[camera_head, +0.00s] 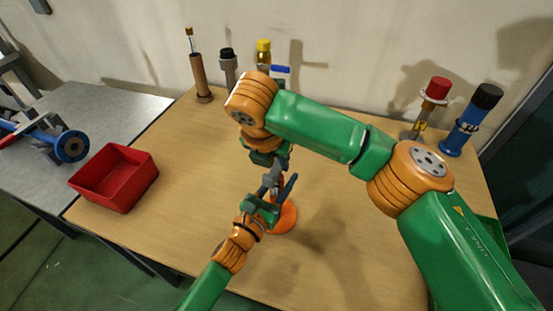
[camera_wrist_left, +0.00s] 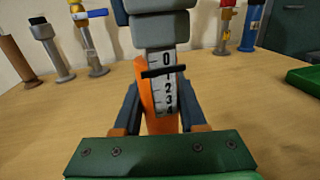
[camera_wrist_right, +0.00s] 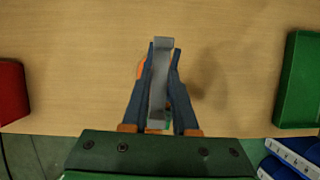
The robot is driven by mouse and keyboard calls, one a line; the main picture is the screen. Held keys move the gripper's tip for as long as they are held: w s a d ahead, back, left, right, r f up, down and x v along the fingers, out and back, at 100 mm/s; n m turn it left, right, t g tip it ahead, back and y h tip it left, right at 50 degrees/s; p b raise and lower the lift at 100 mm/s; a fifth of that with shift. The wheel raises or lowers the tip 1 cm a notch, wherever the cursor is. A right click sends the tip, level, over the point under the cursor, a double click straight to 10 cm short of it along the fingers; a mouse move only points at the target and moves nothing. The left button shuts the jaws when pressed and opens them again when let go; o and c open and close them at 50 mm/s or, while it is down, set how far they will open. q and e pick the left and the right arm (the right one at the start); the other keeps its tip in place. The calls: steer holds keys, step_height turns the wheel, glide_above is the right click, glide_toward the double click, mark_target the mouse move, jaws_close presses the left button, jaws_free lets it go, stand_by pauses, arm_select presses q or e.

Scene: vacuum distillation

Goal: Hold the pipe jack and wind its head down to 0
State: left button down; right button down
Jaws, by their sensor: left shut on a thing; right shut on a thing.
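The pipe jack has an orange round base (camera_head: 284,217) standing on the table. Its pale scale (camera_wrist_left: 163,88) faces the left wrist view with 0 at the top and 2, 3, 4 below. A black pointer bar (camera_wrist_left: 165,71) lies just under the 0, covering where the 1 would be. My left gripper (camera_head: 279,192) is shut around the jack's body from the front, one finger on each side. My right gripper (camera_wrist_right: 161,60) points down from above, shut on the jack's grey head bar (camera_wrist_right: 159,85). My right arm partly hides the jack's top in the head view.
A red bin (camera_head: 115,178) is at the left and a green tray (camera_wrist_right: 298,80) at the right. Stands with coloured caps, including a brown post (camera_head: 202,78) and a blue cylinder (camera_head: 467,125), line the back. The table around the jack is clear.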

steer(key=m, duration=0.2)
steer(key=m+g+h, duration=0.1)
steer(key=m, duration=0.2)
steer(key=shift+w+h, duration=0.15)
steer(key=shift+h, duration=0.15)
steer(key=shift+s+f+m+g+h, duration=0.1)
steer(key=shift+s+m+g+h, duration=0.3)
steer(key=shift+m, duration=0.5)
steer(key=shift+w+m, duration=0.1)
steer(key=shift+m, duration=0.2)
steer(key=shift+w, duration=0.1)
steer(key=c, duration=0.7)
jaws_free()
steer(key=shift+d, duration=0.1)
